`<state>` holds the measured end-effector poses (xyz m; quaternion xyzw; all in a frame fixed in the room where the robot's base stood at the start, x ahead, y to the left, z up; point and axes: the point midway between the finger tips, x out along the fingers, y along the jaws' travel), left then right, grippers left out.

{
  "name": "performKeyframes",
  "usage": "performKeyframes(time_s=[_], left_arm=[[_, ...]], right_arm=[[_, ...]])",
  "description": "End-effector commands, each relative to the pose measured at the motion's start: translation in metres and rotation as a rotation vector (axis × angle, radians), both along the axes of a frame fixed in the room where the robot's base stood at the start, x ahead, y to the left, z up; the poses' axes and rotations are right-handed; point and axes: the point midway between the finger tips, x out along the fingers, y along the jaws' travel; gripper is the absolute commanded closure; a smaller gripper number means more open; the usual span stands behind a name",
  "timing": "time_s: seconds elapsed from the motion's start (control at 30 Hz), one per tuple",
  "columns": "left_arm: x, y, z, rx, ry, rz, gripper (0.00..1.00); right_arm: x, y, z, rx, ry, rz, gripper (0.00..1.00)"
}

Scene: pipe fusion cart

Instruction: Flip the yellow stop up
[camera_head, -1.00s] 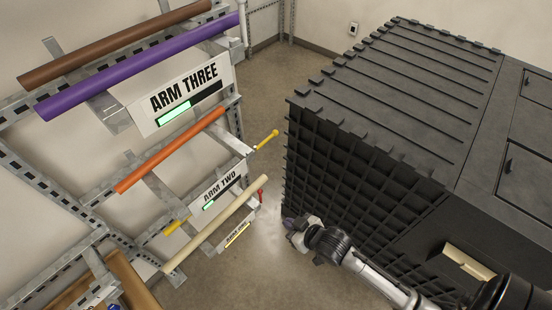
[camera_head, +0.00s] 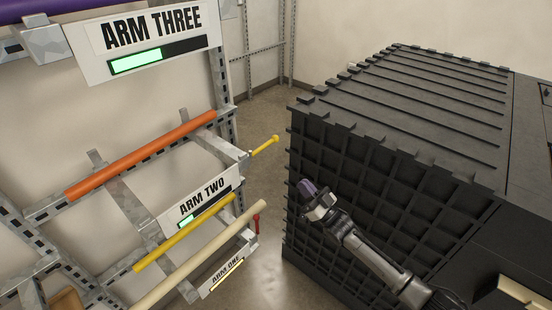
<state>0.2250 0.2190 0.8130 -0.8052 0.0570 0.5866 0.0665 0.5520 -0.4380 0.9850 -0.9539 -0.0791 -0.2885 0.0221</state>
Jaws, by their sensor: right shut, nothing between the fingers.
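The yellow stop (camera_head: 264,146) is a short rod with a knobbed end at the end of the rack arm that bears the orange pipe (camera_head: 145,153). It sticks out to the right, tilted slightly upward. My right gripper (camera_head: 308,189) is shut and empty in front of the black ribbed cart, to the lower right of the stop and apart from it. My left gripper is not in view.
A red stop (camera_head: 256,224) stands upright on a lower arm, near yellow (camera_head: 185,232) and cream pipes (camera_head: 200,256). The black cart (camera_head: 400,130) fills the right side. A strip of open floor (camera_head: 262,185) lies between rack and cart.

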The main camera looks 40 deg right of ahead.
Motion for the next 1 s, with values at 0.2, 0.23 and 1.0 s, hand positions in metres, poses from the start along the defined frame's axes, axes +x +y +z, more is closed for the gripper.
performKeyframes(time_s=[0.2, 0.23, 1.0], left_arm=[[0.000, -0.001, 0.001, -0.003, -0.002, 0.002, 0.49], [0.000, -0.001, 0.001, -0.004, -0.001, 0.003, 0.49], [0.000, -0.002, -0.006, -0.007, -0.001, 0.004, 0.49]], right_arm=[[0.000, -0.001, 0.001, 0.001, -0.004, 0.000, 1.00], [0.000, -0.001, 0.001, 0.001, -0.004, 0.000, 1.00], [0.081, 0.013, 0.055, 0.001, -0.006, 0.000, 1.00]])
